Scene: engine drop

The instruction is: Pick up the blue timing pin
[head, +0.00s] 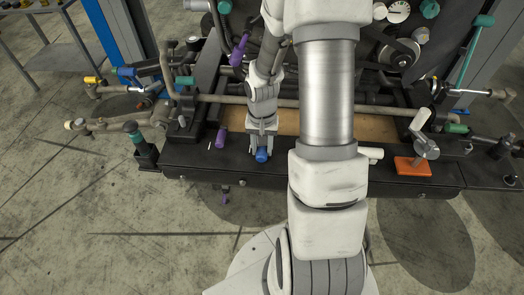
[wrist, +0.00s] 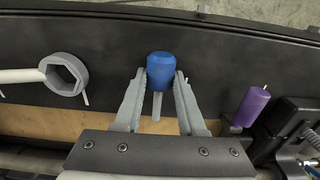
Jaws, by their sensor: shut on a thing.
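The blue timing pin (wrist: 160,72) has a rounded blue head and a thin grey shank. It is in the middle of the wrist view, between the fingertips of my gripper (wrist: 158,82). The fingers are shut on the blue head from both sides. In the head view the blue pin (head: 262,155) shows just below my gripper (head: 262,135), over the dark front ledge of the engine stand. I cannot tell whether the shank is still seated in something or clear of the ledge.
A purple-handled part (wrist: 253,106) stands right of my gripper in the wrist view. A grey ring wrench (wrist: 64,75) lies to the left. An orange block (head: 413,166) sits at the right of the ledge. A teal-topped fitting (head: 134,134) is at the left.

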